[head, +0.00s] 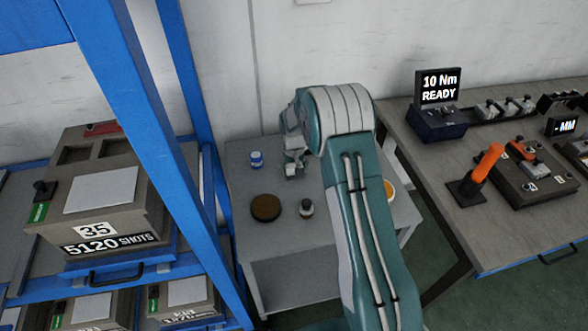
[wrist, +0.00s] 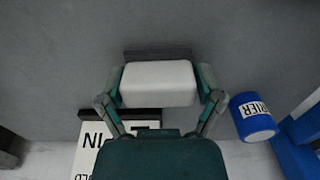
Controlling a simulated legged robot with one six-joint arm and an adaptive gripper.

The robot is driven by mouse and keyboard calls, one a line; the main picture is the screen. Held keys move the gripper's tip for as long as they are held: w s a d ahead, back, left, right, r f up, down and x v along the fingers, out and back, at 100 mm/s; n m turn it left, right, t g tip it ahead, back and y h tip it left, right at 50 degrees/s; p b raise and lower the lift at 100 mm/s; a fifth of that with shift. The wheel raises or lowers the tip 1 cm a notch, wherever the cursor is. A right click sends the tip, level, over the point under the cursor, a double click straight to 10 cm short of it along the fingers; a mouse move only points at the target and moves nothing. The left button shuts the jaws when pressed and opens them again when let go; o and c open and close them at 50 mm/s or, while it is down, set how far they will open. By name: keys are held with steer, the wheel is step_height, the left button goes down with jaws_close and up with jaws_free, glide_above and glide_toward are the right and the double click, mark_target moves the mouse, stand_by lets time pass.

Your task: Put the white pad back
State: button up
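The white pad (wrist: 158,84) is a pale block with rounded edges. In the wrist view it sits between the two fingers of my gripper (wrist: 160,88), which touch or nearly touch its ends. A dark flat bar (wrist: 158,54) shows just beyond the pad; I cannot tell whether the pad touches it. In the head view my gripper (head: 293,165) is low over the back of the small grey table (head: 240,185), and the pad cannot be made out there.
A blue can (head: 257,159) stands left of my gripper and also shows in the wrist view (wrist: 252,117). A brown disc (head: 265,207) and a dark bottle (head: 306,208) are nearer. A blue rack (head: 150,110) stands left; a workbench (head: 440,190) stands right.

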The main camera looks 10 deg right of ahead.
steer(key=shift+a, duration=0.1)
steer(key=shift+d, duration=0.25)
steer(key=shift+r, duration=0.4)
step_height(320, 180, up, 12)
step_height(320, 180, up, 10)
steer(key=t, duration=0.1)
glide_above(294, 166)
steer(key=s, duration=0.6)
steer(key=s+r+t, duration=0.2)
steer(key=s+r, duration=0.3)
steer(key=s, duration=0.4)
steer(key=s+r+t, duration=0.1)
steer(key=s+r, duration=0.4)
steer(key=s, duration=0.4)
steer(key=s+f+t, duration=0.1)
steer(key=s, duration=1)
steer(key=shift+t, duration=0.3)
